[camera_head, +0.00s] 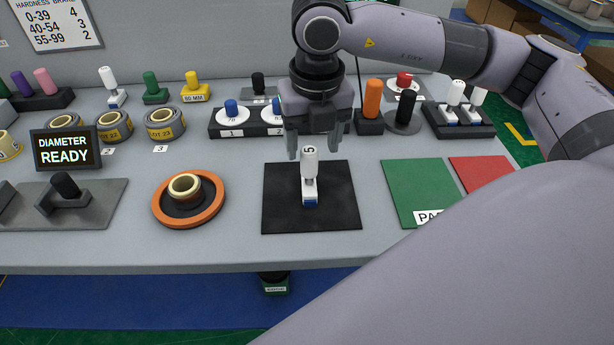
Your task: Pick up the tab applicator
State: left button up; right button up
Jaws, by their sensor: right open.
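A white upright tool with a blue foot (309,185), marked 5 on its handle, stands on a black square mat (340,205) in the middle of the table; it looks like the tab applicator. My right gripper (315,150) is open, pointing down, with its fingertips on either side of the handle's top in the picture. I cannot tell whether they touch it. Similar white-handled tools stand in a black rack (485,128) at the right. My left gripper is not in view.
An orange disc with a roll (187,200) lies left of the mat. Green (415,185) and red (478,172) pads lie to the right. An orange-handled tool (372,98) and a black-handled one (405,108) stand behind. A "DIAMETER READY" display (66,147) stands at left.

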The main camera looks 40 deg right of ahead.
aim_at(309, 150)
jog(key=f, duration=0.4)
jog(key=shift+w+a+f, duration=0.15)
jog(key=shift+w, duration=0.05)
grip_shut()
